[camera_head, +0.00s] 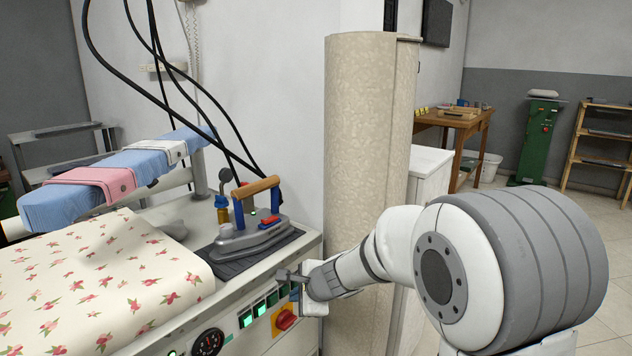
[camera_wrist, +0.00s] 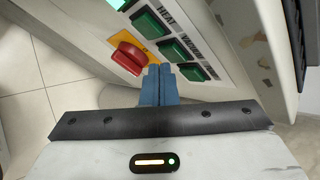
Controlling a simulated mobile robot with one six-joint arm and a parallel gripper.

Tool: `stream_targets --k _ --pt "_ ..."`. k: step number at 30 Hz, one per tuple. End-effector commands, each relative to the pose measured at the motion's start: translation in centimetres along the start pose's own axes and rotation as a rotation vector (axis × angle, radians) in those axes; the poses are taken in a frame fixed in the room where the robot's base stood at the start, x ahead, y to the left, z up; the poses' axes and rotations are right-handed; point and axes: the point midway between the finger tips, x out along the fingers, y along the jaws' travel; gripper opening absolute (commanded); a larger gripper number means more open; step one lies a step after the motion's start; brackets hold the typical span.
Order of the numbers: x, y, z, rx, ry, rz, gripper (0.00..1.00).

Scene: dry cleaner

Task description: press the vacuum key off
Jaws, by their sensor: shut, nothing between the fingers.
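The vacuum key (camera_wrist: 173,50) is a dark green key in a slanted row on the front panel, with "VACUUM" lettered beside it in the wrist view. My gripper (camera_wrist: 159,68) has its two blue fingers shut together and empty. Its fingertips are just below the vacuum key in that view; I cannot tell whether they touch the panel. In the head view my gripper (camera_head: 297,284) is at the right end of the key row, and the keys there are small and partly hidden.
The heat key (camera_wrist: 150,22) and another green key (camera_wrist: 193,71) flank the vacuum key. A red rotary switch (camera_wrist: 128,58) on a yellow plate lies close by. An iron (camera_head: 250,235) stands on the table above the panel, and a beige column (camera_head: 360,140) stands behind my arm.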

Motion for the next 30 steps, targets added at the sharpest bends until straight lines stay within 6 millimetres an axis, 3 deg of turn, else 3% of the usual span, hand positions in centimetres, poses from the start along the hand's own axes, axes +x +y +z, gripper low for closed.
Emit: stream_targets --k 11,30 --pt "-0.3 0.3 -0.3 0.001 0.000 -0.001 0.00" --pt "-4.2 3.1 -3.1 0.001 -0.001 0.000 0.00"
